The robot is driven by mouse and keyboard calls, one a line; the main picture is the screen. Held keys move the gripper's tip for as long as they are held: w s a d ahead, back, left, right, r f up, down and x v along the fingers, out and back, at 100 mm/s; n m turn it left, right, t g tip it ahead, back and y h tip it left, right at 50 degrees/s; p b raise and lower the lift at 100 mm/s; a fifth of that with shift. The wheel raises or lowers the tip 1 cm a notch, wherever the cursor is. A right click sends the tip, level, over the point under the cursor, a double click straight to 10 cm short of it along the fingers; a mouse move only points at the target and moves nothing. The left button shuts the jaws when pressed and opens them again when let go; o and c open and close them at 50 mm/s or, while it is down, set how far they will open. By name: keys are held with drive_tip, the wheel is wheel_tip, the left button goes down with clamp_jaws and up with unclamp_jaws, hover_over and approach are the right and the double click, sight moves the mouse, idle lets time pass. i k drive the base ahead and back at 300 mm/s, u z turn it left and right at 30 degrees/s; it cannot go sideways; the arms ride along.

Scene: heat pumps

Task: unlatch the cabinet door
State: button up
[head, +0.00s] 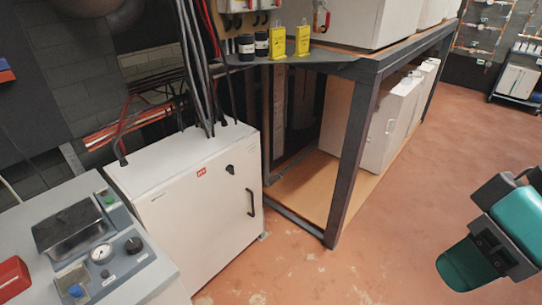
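The white cabinet (197,206) stands left of the picture's middle in the head view. Its front door (205,228) appears shut. A black latch knob (230,169) sits near the top right of the door. A black vertical handle (250,202) is below it, near the door's right edge. A red label is left of the knob. Teal and dark links of my arm show at the far right, well apart from the cabinet. My gripper is not visible.
A grey control panel (105,254) with gauge and knobs stands at front left. Black cables rise from the cabinet's top. A dark-framed rack (350,155) with white units stands right of the cabinet. The reddish floor (375,245) before the rack is clear.

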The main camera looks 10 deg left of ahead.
sight(230, 168)
drive_tip(key=u, duration=0.1)
drive_tip(key=i, duration=1.3)
drive_tip(key=u, duration=0.55)
